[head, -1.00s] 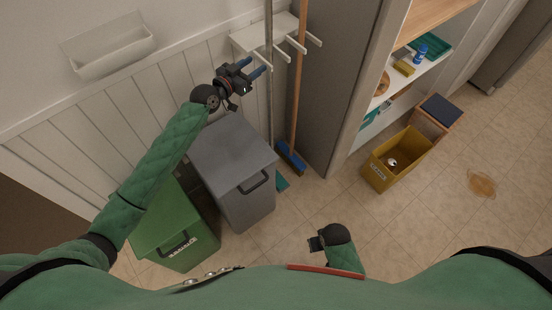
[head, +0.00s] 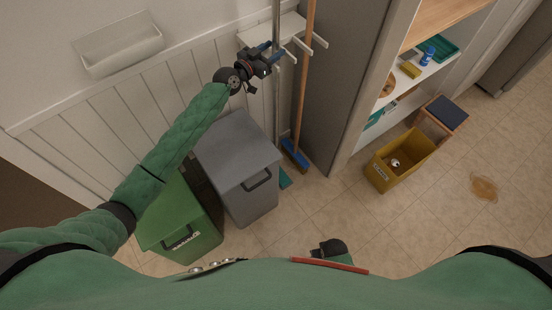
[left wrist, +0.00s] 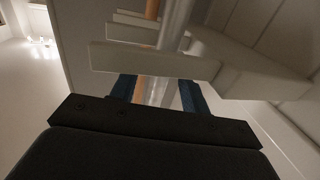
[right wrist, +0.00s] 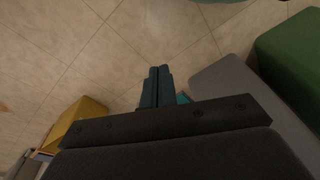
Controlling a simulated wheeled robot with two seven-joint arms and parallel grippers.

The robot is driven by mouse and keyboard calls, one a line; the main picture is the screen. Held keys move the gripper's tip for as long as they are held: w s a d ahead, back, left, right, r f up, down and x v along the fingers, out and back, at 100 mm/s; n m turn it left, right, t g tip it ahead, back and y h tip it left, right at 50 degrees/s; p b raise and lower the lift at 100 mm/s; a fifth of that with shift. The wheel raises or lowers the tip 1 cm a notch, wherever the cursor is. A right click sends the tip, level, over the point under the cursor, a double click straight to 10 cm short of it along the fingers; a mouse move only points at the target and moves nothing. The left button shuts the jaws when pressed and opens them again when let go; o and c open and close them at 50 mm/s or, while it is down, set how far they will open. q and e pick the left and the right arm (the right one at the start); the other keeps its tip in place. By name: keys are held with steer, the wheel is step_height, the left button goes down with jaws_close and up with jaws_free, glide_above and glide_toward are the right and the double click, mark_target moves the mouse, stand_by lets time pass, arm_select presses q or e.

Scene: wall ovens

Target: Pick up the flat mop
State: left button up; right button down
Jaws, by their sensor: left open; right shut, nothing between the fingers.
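The flat mop has a thin grey pole (head: 276,112) standing upright by the wall rack, with a teal head (head: 285,181) on the floor, partly hidden by the grey bin. My left gripper (head: 276,52) is open at the upper pole, just below the rack's prongs. In the left wrist view the grey pole (left wrist: 176,22) runs down toward the gap between the open fingers; whether it is inside them I cannot tell. My right gripper is low in the head view, mostly hidden; the right wrist view shows its fingers (right wrist: 155,85) shut and empty, pointing over the floor.
A white rack (head: 262,36) with prongs also holds an orange-handled broom (head: 304,90) right beside the mop. A grey bin (head: 235,150) and green bin (head: 190,245) stand below my left arm. A tall grey cabinet side (head: 335,80) bounds the right. A yellow crate (head: 382,178) stands on open floor.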

arm_select(q)
steer(key=shift+w+d+r, duration=0.15)
steer(key=shift+w+d, duration=0.25)
steer(key=shift+w, duration=0.05)
steer(key=shift+w+d+f, duration=0.2)
steer(key=shift+w+d, duration=0.15)
arm_select(e)
step_height(320, 180, down, 2)
steer(key=shift+s+d, duration=0.1)
steer(key=shift+d, duration=0.05)
arm_select(q)
steer(key=shift+c, duration=0.3)
jaws_close()
steer(key=shift+r, duration=0.1)
